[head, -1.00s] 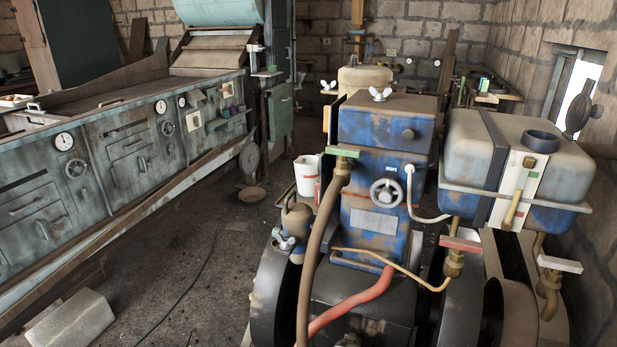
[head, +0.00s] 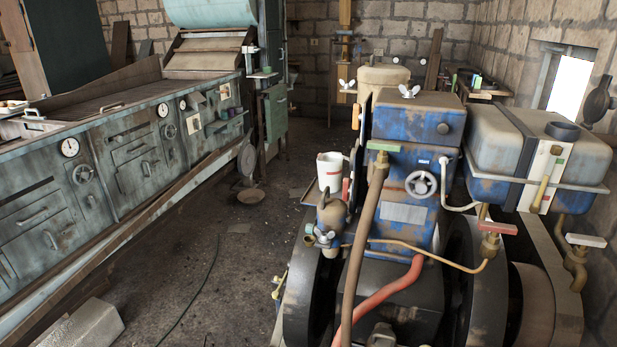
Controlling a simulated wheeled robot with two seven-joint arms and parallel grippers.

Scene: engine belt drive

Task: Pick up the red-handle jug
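A white jug (head: 329,172) stands upright behind the left side of the blue engine, near the middle of the head view. A small red part (head: 346,190) shows at its right edge; I cannot tell whether this is its handle. The jug's lower part is partly hidden by a brown oil-can-like vessel (head: 333,213) in front of it. Neither of my grippers is in the head view.
The blue engine (head: 400,170) with dark flywheels (head: 318,290) fills the right foreground. A brown hose and a red hose (head: 385,300) run across its front. A long green-grey cabinet bench (head: 110,165) lines the left. The floor (head: 225,260) between is mostly open.

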